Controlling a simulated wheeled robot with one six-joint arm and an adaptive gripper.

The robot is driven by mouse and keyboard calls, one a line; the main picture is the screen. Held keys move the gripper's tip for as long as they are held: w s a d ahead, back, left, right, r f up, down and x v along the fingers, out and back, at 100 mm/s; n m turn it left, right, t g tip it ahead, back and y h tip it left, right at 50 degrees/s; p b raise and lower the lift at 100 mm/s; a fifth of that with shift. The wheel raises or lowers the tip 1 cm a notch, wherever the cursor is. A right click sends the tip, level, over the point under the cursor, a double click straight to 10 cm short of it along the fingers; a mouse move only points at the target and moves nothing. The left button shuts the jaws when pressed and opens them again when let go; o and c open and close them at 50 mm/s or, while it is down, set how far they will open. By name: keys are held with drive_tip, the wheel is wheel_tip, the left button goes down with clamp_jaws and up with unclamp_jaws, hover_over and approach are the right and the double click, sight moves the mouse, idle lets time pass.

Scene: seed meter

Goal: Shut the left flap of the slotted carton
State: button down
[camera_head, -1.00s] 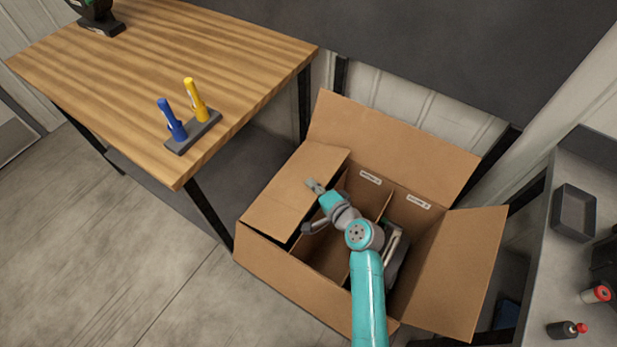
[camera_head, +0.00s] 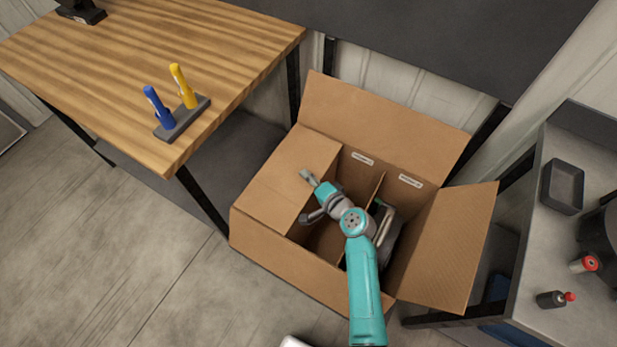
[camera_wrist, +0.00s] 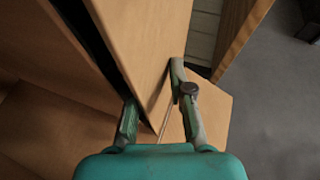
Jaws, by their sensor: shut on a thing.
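The slotted carton (camera_head: 262,248) stands open on the floor, with a divider inside. Its left flap (camera_head: 288,180) is folded inward and lies nearly level over the left compartment. My gripper (camera_head: 308,177) is at the flap's inner edge. In the wrist view the flap (camera_wrist: 150,40) runs between the two fingers of my gripper (camera_wrist: 154,84), which is shut on it. The back flap (camera_head: 385,118) stands up and leans outward. The right flap (camera_head: 447,245) spreads outward to the right. My arm hides part of the carton's inside and front.
A wooden table (camera_head: 130,70) stands at the left, holding a grey stand (camera_head: 183,118) with a blue and a yellow pen-like item. A grey bench (camera_head: 565,250) at the right carries a tray (camera_head: 563,186) and small red-topped items. The left floor is clear.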

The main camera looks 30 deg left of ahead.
drive_tip(key=shift+d+f, duration=0.1)
drive_tip(key=shift+f, duration=0.25)
drive_tip(key=c, duration=1.2)
unclamp_jaws()
drive_tip(key=v, duration=1.2)
drive_tip(key=shift+r, duration=0.25)
